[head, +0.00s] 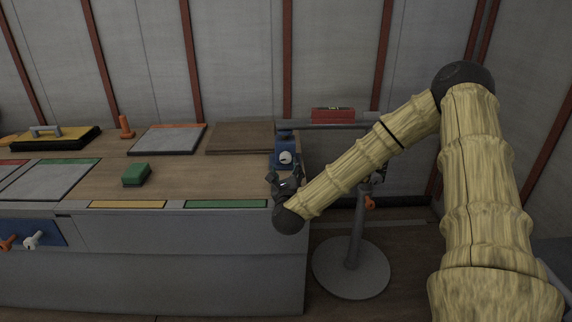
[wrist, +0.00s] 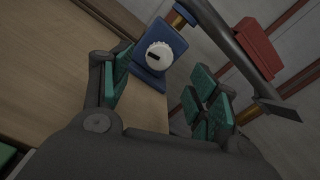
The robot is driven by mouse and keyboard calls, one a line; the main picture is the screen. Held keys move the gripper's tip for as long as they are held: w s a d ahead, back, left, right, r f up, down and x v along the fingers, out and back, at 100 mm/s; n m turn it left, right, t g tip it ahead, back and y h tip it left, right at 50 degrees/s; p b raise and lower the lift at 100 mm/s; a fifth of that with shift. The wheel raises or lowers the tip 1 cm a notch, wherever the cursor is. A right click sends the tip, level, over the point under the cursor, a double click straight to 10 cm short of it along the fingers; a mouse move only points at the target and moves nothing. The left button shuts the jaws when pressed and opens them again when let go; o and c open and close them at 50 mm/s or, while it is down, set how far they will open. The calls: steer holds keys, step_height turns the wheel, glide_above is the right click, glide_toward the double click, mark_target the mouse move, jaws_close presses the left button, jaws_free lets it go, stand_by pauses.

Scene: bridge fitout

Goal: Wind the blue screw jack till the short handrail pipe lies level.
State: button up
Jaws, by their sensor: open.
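The blue screw jack (head: 285,146) stands at the right end of the bench. Its round white knob (head: 285,157) faces me, and in the wrist view the knob (wrist: 159,55) carries a dark mark. The grey handrail pipe (head: 300,126) runs from above the jack to the right, past the bench end; it also shows in the wrist view (wrist: 232,45). Its tilt is too slight to judge. A red block (head: 333,115) sits on the pipe. My gripper (head: 285,181) is open and empty, just in front of and below the knob, apart from it. In the wrist view the green-padded fingers (wrist: 163,88) spread below the knob.
A stand with a round base (head: 351,275) and an orange knob (head: 369,203) is right of the bench, partly behind my arm.

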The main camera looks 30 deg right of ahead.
steer(key=shift+v, duration=1.7)
